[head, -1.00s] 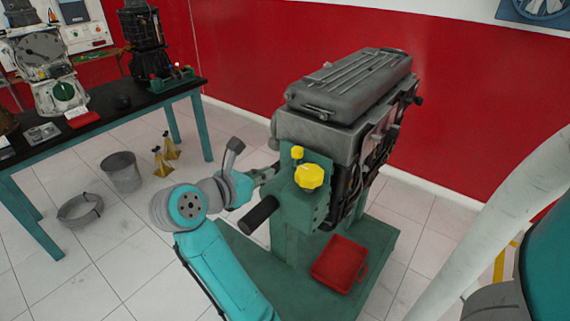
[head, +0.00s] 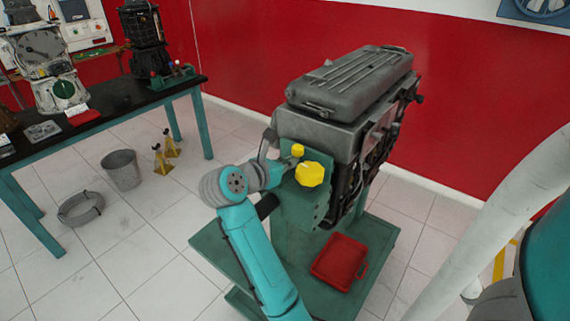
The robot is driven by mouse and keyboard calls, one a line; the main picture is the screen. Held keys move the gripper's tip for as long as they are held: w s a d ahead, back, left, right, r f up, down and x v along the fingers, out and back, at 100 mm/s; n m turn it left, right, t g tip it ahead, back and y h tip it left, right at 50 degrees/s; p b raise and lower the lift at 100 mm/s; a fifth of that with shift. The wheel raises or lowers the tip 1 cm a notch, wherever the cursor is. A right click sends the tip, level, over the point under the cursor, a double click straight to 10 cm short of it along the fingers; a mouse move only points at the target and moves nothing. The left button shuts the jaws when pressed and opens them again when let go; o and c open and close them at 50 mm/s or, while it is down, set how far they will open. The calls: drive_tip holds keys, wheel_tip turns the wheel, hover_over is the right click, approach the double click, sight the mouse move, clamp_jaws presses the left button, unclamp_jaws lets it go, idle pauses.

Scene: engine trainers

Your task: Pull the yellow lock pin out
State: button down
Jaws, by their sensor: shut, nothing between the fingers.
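The yellow lock pin shows as a small yellow knob (head: 298,150) at the top of the green plate (head: 292,210) on the engine stand. A larger yellow knob (head: 310,174) sits just below and to its right. My gripper (head: 284,168) is at the left edge of the green plate, just left of and slightly below the small knob. It is shut with nothing held. My own wrist hides much of it, and I cannot tell whether its fingertips touch the plate or the pin.
A grey engine (head: 345,95) is mounted on the green stand. A red tray (head: 339,262) lies on the stand's base. A black-topped bench (head: 110,112), a bucket (head: 122,170) and yellow jack stands (head: 162,160) are at left.

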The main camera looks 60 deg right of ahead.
drive_tip(key=shift+r, duration=2.55)
drive_tip(key=shift+r, duration=0.1)
